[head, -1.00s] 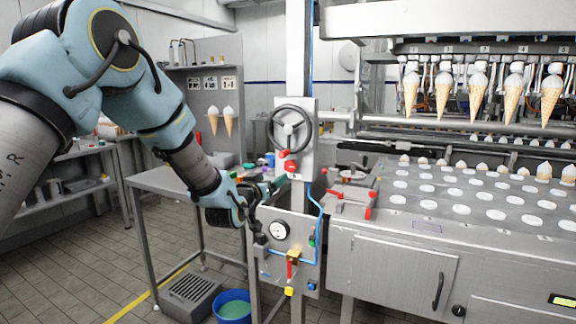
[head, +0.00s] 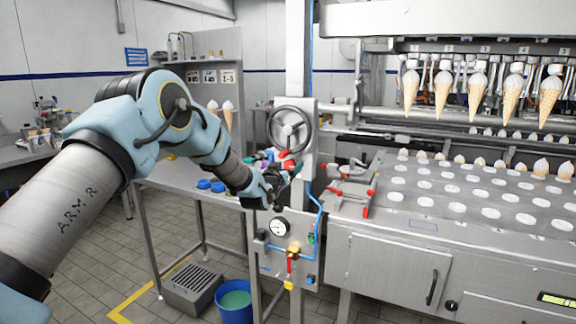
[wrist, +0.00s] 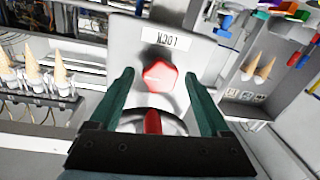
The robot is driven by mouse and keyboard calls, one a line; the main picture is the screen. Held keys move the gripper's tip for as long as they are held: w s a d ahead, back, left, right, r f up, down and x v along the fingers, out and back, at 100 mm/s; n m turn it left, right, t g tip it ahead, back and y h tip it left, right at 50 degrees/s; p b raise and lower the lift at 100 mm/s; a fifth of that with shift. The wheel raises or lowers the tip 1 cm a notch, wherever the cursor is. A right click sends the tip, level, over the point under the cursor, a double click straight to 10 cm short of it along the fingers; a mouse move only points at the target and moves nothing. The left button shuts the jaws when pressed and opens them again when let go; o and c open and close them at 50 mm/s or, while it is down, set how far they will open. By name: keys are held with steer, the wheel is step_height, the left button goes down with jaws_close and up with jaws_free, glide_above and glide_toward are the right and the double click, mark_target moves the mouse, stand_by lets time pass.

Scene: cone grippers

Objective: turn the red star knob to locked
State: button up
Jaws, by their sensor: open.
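The red star knob (wrist: 160,75) sits on a pale metal plate in the wrist view, below a label reading LOCK (wrist: 165,40) that appears upside down. My gripper (wrist: 159,76) is open, with one dark green finger on each side of the knob in that view. I see no finger touching the knob, and the depth between them is hard to tell. In the head view my gripper (head: 284,172) is at the column, just below the handwheel (head: 290,128). The knob is not clearly visible there, with my gripper in front of that area.
A red part (wrist: 152,123) and a dark ring show between the finger bases. Below my gripper are a pressure gauge (head: 279,227) and a red-handled yellow valve (head: 291,258). The cone machine (head: 400,260) stands right, a metal table (head: 175,178) left, a blue bucket (head: 234,303) on the floor.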

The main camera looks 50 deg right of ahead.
steer(key=shift+c, duration=0.2)
jaws_close()
stand_by(0.5)
steer(key=shift+f+b, duration=0.15)
steer(key=shift+b, duration=0.35)
steer(key=m+b, duration=0.9)
steer(key=b, duration=0.5)
steer(key=m+g+h+b, duration=0.1)
steer(key=m+b, duration=0.9)
steer(key=b, duration=0.4)
steer(key=shift+f, duration=0.15)
